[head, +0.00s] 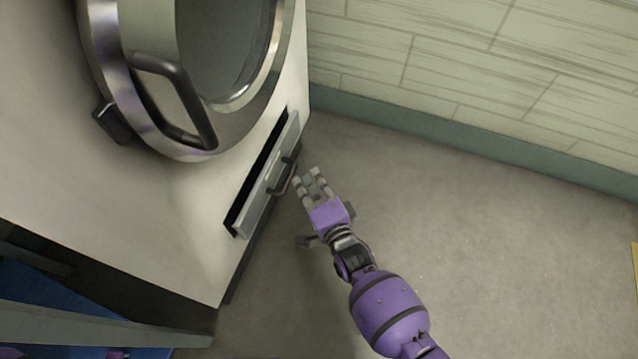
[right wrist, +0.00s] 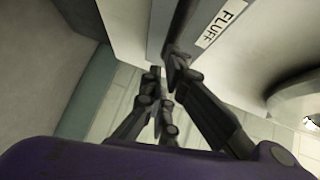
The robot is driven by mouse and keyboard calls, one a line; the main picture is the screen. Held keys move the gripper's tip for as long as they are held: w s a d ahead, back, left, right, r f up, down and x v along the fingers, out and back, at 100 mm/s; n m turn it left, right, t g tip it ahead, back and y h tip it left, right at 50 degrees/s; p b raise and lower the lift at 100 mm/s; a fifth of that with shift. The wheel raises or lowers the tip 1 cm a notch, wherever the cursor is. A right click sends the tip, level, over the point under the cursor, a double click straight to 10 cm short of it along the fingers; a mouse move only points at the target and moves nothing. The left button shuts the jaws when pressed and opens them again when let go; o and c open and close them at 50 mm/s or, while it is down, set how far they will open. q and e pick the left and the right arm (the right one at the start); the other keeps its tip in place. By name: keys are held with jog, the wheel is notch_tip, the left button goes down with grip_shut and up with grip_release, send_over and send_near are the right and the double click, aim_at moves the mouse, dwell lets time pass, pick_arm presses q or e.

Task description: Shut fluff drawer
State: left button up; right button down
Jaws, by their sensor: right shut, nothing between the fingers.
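The fluff drawer (head: 266,186) is a grey panel low on the front of a large white machine. It stands slightly out, with a dark gap along its upper edge. Its dark bar handle (head: 284,177) faces my right gripper (head: 312,178). That gripper is shut and empty, just to the right of the handle; I cannot tell whether it touches it. In the right wrist view the fingers (right wrist: 167,76) are beside the drawer front (right wrist: 172,22), which bears a white FLUFF label (right wrist: 221,24). My left gripper is out of view.
The machine's round door (head: 185,140), with a metal rim and dark handle (head: 188,112), is above the drawer. A tiled wall (head: 480,60) with a green base strip runs behind. Bare floor (head: 500,250) is free to the right. A blue item (head: 50,295) is at lower left.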

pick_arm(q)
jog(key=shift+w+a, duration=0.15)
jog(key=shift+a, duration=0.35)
pick_arm(e)
jog(key=shift+w+a, duration=0.2)
jog(key=shift+a, duration=0.45)
jog(key=shift+w+a, duration=0.15)
jog(key=shift+a, duration=0.45)
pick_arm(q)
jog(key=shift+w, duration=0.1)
pick_arm(e)
jog(key=shift+r, duration=0.1)
